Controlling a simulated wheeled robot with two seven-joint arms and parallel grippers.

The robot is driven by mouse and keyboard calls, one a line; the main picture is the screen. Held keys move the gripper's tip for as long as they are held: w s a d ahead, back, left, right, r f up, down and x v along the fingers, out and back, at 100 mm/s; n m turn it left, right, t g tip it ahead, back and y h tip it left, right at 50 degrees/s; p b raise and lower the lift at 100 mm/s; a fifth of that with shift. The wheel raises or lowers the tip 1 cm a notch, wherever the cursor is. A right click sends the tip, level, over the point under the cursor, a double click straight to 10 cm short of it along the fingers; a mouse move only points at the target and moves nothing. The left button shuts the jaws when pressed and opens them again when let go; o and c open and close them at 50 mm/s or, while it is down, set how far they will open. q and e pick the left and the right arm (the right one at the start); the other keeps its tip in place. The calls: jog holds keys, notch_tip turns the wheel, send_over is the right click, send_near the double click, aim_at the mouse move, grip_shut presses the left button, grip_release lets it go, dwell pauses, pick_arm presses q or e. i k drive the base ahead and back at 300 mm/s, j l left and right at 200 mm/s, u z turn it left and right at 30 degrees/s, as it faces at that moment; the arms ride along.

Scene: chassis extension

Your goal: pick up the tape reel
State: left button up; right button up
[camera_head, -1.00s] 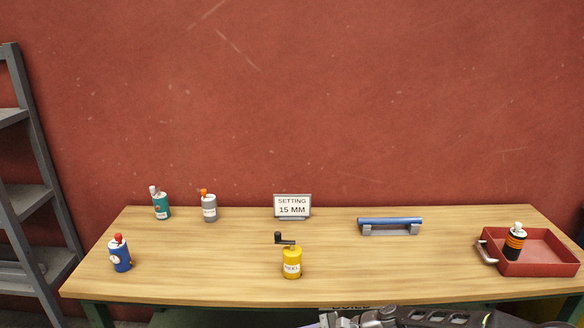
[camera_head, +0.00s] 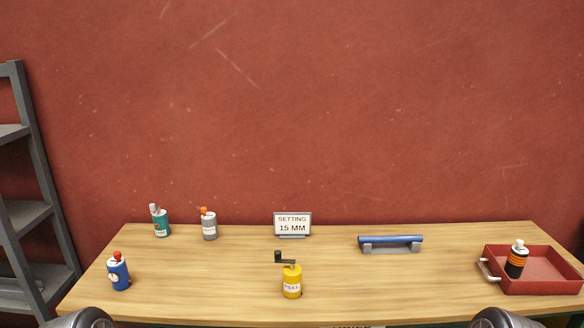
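A yellow cylinder with a black crank on top (camera_head: 291,283) stands upright near the front middle of the table (camera_head: 220,290). It is the most reel-like thing in view, but its small label is too blurred to read surely, so I cannot tell that it is the tape reel. Nothing touches it. Rounded dark parts of my arms show at the bottom left and bottom right edges. Neither of my grippers is in view.
A blue bottle (camera_head: 119,273), teal bottle (camera_head: 160,222) and grey bottle (camera_head: 209,226) stand left. A "SETTING 15 MM" sign (camera_head: 292,223) stands behind. A blue bar on a grey stand (camera_head: 390,243) is right of centre. A red tray (camera_head: 550,286) holds an orange-black bottle (camera_head: 516,261).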

aim_at(292, 279)
jog(key=l+u, duration=0.15)
jog(key=u, duration=1.15)
jog(key=l+u, duration=0.3)
jog(key=k+l+u, duration=0.1)
jog(key=l+u, duration=0.15)
jog(key=l, duration=0.2)
jog(key=k+l+u, duration=0.1)
jog(key=l+u, duration=0.2)
jog(key=k+l+u, duration=0.25)
jog(key=k+l, duration=0.1)
jog(key=l, duration=0.25)
jog(key=k+l, duration=0.1)
jog(key=l, duration=0.3)
